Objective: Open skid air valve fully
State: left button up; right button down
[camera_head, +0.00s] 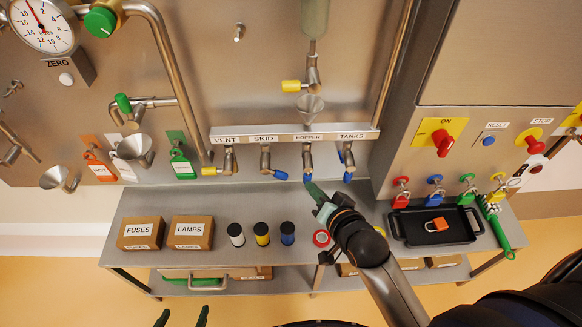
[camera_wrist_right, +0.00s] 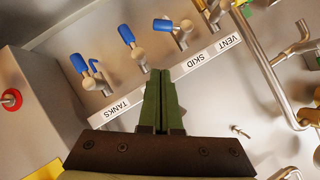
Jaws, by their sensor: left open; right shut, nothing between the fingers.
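The SKID valve (camera_head: 265,160) hangs under the labelled shelf, second from left. Its blue handle (camera_head: 281,175) points sideways to the right and slightly down, across the pipe. In the right wrist view, which is upside down, this blue handle (camera_wrist_right: 162,25) lies beyond my fingers, close to the SKID label (camera_wrist_right: 197,60). My right gripper (camera_head: 312,188) is shut and empty, its green fingers just below the hopper valve (camera_head: 307,160), right of the skid handle and apart from it. The right gripper (camera_wrist_right: 160,72) hides the HOPPER label in the wrist view. My left gripper (camera_head: 183,317) is open at the bottom edge.
The vent valve (camera_head: 228,160) has a yellow handle. The tanks valve (camera_head: 348,160) has blue handles. A bench below holds boxes (camera_head: 192,232), several small cans and a black tray (camera_head: 430,240). My right forearm covers part of the bench between cans and tray.

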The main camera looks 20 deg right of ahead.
jog(key=s+a+f+b+x, duration=0.1)
jog(key=f+b+x, duration=0.1)
jog(key=x, duration=1.1)
jog(key=shift+a, duration=0.35)
